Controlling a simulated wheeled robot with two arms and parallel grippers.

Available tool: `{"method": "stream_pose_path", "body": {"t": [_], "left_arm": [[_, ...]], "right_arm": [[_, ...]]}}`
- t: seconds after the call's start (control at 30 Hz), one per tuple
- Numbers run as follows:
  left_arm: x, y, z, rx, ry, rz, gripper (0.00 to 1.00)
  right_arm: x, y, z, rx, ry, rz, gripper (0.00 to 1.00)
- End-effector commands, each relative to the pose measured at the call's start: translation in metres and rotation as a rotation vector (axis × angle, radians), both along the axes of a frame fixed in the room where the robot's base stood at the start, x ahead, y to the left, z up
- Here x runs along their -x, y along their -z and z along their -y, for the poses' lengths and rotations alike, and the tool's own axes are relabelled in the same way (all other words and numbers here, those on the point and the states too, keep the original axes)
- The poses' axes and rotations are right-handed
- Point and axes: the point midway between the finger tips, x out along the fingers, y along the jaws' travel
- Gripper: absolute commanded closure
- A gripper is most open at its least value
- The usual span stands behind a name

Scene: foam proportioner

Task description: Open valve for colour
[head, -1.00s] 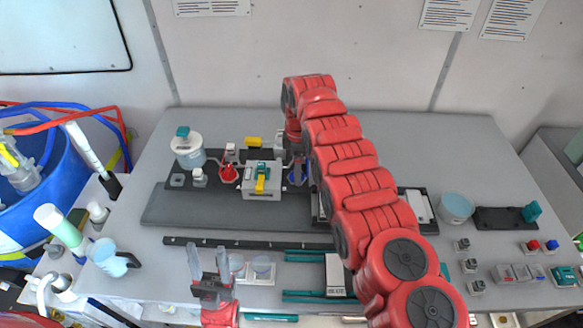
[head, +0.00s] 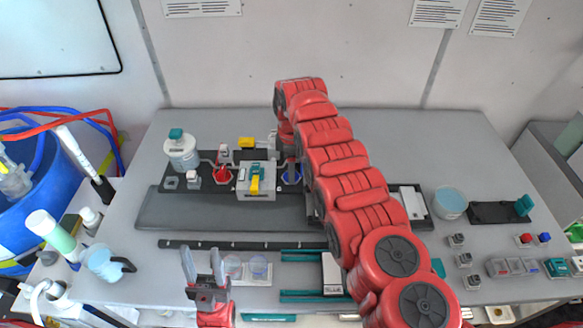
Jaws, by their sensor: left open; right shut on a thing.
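My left gripper (head: 202,262) is open and empty, low at the front of the table, well away from the valves.
A white jar with a teal cap (head: 181,150) stands left of the unit. My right arm covers the table's middle right.

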Motion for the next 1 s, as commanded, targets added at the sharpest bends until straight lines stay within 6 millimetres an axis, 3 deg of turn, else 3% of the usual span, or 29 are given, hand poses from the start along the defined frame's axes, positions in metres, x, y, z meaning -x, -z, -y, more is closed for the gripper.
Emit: {"method": "stream_pose_path", "body": {"t": [0.37, 0.73, 1.0], "left_arm": [[0.000, 0.015, 0.000, 0.000, 0.000, 0.000, 0.50], [0.000, 0.060, 0.000, 0.000, 0.000, 0.000, 0.50], [0.000, 0.072, 0.000, 0.000, 0.000, 0.000, 0.50]], "right_arm": [[0.000, 0.004, -0.001, -0.003, 0.113, 0.001, 0.96], [0.000, 0.006, -0.002, -0.003, 0.441, 0.003, 0.96], [0.001, 0.002, -0.002, -0.002, 0.698, -0.002, 0.96]]}}
